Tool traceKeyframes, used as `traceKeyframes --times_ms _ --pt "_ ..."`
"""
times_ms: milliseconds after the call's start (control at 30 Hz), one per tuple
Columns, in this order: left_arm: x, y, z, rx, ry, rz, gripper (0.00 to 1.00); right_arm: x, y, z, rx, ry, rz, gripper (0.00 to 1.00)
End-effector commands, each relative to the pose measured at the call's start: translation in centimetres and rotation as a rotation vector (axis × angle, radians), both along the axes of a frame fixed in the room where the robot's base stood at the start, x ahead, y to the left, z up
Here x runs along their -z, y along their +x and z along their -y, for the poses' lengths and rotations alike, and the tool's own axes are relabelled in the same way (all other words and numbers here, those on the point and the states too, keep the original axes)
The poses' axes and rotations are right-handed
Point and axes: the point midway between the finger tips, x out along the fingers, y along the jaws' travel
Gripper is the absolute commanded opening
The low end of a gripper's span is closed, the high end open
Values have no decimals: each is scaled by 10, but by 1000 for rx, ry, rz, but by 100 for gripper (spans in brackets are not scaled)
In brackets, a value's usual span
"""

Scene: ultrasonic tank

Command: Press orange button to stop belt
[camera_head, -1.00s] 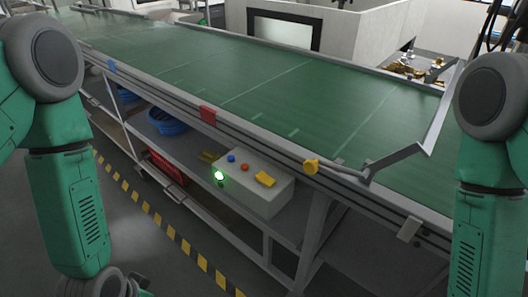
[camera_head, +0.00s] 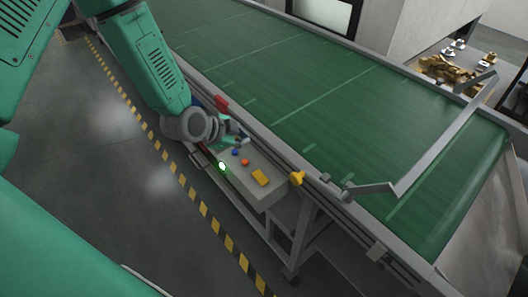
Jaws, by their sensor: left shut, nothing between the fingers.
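The orange button (camera_head: 245,162) sits on top of a light grey control box (camera_head: 274,189) on the shelf beside the conveyor belt. A green light (camera_head: 222,166) glows on the box's front. My left gripper (camera_head: 241,142) is shut and empty, just beyond the blue button at the box's far end. It appears apart from the orange button; exact height is hard to tell. My right gripper is out of view.
The green conveyor belt (camera_head: 335,85) runs above and behind the box, its metal rail close to my left gripper. A yellow knob (camera_head: 297,178) and a bent metal bar (camera_head: 430,150) stick out at the rail. The floor in front is clear.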

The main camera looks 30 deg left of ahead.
Motion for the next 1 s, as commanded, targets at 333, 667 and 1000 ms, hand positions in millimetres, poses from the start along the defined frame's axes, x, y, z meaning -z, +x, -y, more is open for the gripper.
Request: traceKeyframes --times_ms 333,667,1000 --pt "-5 5 -12 12 7 20 0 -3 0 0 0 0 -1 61" --pt "0 6 -2 13 15 20 0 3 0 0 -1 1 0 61" --pt "42 5 -5 12 11 18 0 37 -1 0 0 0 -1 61"
